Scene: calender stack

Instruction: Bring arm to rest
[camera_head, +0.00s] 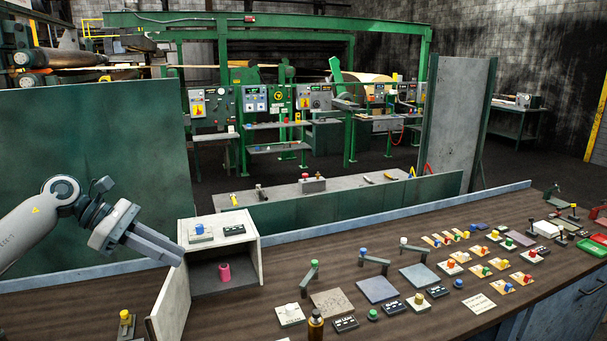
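My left arm comes in from the left in the head view. Its gripper (155,247) is beside the left side of a small white open-fronted cabinet (256,262), near its upper left edge. I cannot tell whether it touches the cabinet. The fingers appear as one grey bar, and any gap between them is not clear. Nothing shows held in them. A pink spool-like object (224,272) stands inside the cabinet. The cabinet's door (166,308) stands open toward the front left. My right gripper is not in view.
The brown workbench (262,318) holds several plates, coloured buttons and levers to the right of the cabinet. A dark bottle (315,326) stands at the front edge. A green panel (95,170) rises behind my arm.

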